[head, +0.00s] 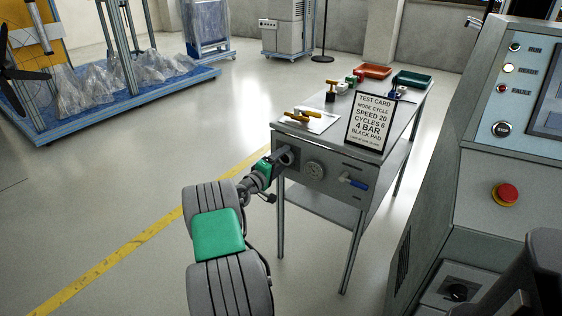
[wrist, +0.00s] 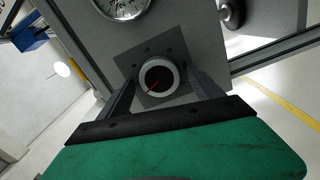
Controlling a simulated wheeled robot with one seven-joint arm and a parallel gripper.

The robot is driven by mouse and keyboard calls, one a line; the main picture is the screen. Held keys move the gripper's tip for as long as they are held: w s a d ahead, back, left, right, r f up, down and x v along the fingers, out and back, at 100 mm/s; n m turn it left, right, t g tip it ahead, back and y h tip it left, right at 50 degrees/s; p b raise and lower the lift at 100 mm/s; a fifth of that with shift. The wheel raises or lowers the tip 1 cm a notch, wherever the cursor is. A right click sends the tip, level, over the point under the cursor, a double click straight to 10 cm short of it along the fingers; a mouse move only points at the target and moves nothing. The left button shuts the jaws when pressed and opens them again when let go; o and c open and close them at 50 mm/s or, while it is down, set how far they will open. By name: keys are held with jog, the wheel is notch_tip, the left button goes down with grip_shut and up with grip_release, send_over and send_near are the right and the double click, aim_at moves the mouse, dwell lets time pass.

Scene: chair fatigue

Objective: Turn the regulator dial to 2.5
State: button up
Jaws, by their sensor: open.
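The regulator dial (wrist: 160,78) is a round knob with a pale rim, a dark face and a red pointer line, set on a dark square plate on the grey panel. In the wrist view the red line points to the lower left. I cannot read any scale numbers. My gripper (wrist: 163,88) is open, with one finger on each side of the dial. I cannot tell whether the fingers touch it. In the head view my gripper (head: 276,160) is at the left end of the bench's front panel, and my arm partly hides the dial area.
A round pressure gauge (head: 315,170) is beside the dial and also shows in the wrist view (wrist: 122,6). A blue-handled valve (head: 354,182) is farther right. A console (head: 490,150) is at right.

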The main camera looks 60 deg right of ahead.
jog(key=w+a+p, duration=0.1)
jog(key=a, duration=0.6)
jog(key=shift+w+a, duration=0.15)
jog(key=shift+a, duration=0.2)
